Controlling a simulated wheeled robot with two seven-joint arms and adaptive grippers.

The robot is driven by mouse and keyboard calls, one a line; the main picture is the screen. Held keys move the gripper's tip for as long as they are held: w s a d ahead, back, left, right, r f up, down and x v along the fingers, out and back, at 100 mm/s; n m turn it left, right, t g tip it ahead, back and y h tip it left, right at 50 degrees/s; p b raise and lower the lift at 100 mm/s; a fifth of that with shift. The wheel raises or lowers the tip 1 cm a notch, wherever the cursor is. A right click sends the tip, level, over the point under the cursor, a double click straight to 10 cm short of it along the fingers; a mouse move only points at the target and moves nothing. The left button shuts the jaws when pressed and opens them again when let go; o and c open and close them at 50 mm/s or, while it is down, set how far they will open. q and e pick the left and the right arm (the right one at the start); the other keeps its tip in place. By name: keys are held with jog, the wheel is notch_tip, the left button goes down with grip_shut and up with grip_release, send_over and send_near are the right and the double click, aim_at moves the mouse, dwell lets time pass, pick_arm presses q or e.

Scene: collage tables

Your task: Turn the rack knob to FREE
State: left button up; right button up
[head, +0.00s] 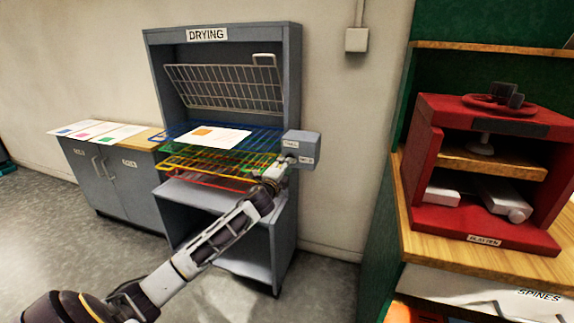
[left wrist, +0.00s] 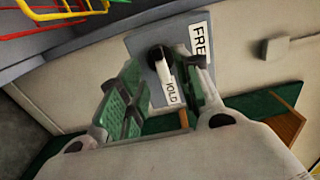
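The grey knob box (head: 302,148) is mounted at the right side of the drying rack (head: 285,75), with small white labels. In the left wrist view the knob (left wrist: 162,62) has a dark round hub and a pale lever. The lever points down towards the HOLD label (left wrist: 172,93), which it partly covers. The FREE label (left wrist: 199,40) is at the upper right, its end cut off from sight. My left gripper (head: 277,174) is at the box. In the left wrist view its green-padded fingers (left wrist: 166,78) are apart, one on each side of the lever; contact is unclear. My right gripper is out of view.
Coloured wire shelves (head: 215,165) stick out beside the box, with a printed sheet (head: 213,136) on top. A raised wire shelf (head: 225,87) hangs above. A grey cabinet (head: 120,185) stands left, a red press stand (head: 425,150) right. Floor between is clear.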

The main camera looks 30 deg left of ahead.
pick_arm(q)
jog(key=shift+x, duration=1.65)
grip_shut()
